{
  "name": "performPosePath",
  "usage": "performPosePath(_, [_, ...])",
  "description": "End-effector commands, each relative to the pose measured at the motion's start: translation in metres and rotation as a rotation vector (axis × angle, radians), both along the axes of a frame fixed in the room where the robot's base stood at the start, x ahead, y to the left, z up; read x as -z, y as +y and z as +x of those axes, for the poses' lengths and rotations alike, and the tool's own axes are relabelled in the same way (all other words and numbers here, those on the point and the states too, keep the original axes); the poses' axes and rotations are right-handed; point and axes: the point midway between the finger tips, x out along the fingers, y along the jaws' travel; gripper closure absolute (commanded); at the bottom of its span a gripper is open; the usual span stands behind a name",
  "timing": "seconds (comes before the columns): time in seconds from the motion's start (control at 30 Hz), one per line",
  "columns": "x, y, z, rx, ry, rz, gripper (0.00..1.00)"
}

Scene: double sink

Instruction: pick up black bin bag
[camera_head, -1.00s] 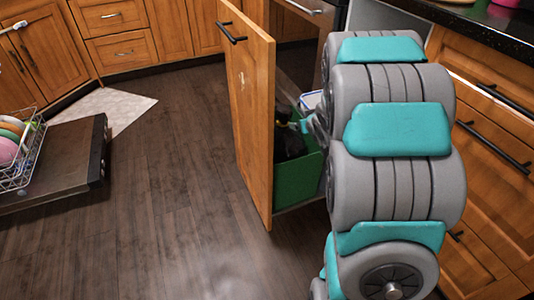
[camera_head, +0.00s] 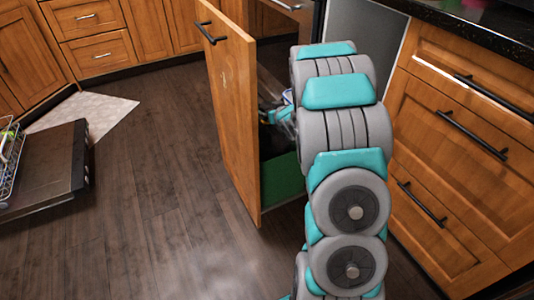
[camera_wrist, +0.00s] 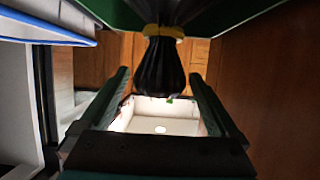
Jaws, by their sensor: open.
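The black bin bag (camera_wrist: 165,62), gathered and tied with a yellow band, shows at the top middle of the wrist view. A small dark part of it (camera_head: 267,131) shows in the head view, inside the green bin (camera_head: 283,179) behind the pulled-out wooden front. My gripper (camera_wrist: 160,80) is open, with one finger on each side of the bag's gathered neck. I see gaps between the neck and both fingers. In the head view my gripper (camera_head: 281,113) is at the bin's top; my arm hides part of the bin.
The tall wooden drawer front (camera_head: 230,110) stands out just left of my arm. A white, blue-rimmed thing (camera_wrist: 45,28) is beside the bin. Wooden drawers (camera_head: 455,150) are close on the right. An open dishwasher door (camera_head: 45,170) is far left; the floor between is clear.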

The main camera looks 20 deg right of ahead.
Motion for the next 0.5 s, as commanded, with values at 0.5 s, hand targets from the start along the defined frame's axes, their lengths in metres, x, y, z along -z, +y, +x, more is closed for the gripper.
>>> performPosePath(0.5, [0.012,-0.001,0.033,0.000,0.000,0.001,0.04])
